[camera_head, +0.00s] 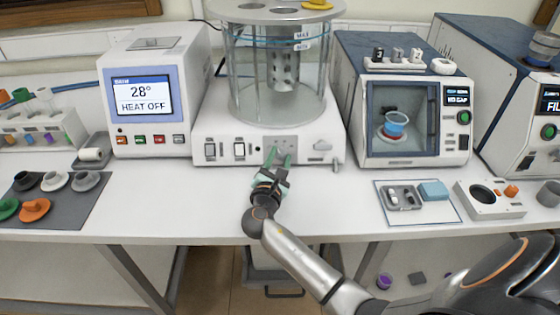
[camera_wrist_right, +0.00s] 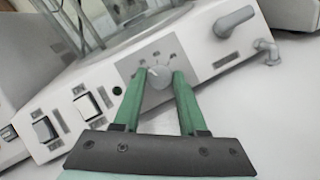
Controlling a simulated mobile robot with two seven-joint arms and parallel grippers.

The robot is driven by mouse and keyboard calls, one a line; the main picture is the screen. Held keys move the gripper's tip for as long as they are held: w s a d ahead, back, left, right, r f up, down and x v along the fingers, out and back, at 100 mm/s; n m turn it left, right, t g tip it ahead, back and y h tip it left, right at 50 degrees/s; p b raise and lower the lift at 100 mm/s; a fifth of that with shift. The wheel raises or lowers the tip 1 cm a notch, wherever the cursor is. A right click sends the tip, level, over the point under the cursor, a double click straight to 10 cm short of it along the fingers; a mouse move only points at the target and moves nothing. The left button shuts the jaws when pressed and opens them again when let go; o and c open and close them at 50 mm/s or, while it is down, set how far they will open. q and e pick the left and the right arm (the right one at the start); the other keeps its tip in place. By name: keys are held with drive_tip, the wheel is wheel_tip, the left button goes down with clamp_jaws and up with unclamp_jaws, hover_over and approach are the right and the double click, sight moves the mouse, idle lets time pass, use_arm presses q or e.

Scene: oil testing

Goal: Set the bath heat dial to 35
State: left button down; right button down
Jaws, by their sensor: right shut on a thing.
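The heat dial (camera_wrist_right: 159,76) is a small light grey knob on a grey plate on the front of the white bath base (camera_head: 215,125). In the right wrist view, the green fingers of my right gripper (camera_wrist_right: 158,80) stand on both sides of the dial and close on it. In the head view, my right gripper (camera_head: 277,158) reaches the same plate (camera_head: 285,142) and its fingers hide most of the dial. The marks around the dial are too small to read. The display (camera_head: 142,96) reads 28° and HEAT OFF. My left gripper is not in view.
Two rocker switches (camera_head: 224,150) sit left of the dial, and a grey lever (camera_head: 322,145) and tap sit right of it. The glass bath (camera_head: 250,75) stands above. A windowed tester (camera_head: 405,110) stands to the right. The bench in front of the bath is clear.

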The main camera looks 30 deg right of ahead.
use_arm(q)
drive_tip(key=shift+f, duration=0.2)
use_arm(e)
drive_tip(key=shift+m+g, duration=0.3)
drive_tip(key=shift+m, duration=0.4)
drive_tip(key=shift+c, duration=2.3)
unclamp_jaws()
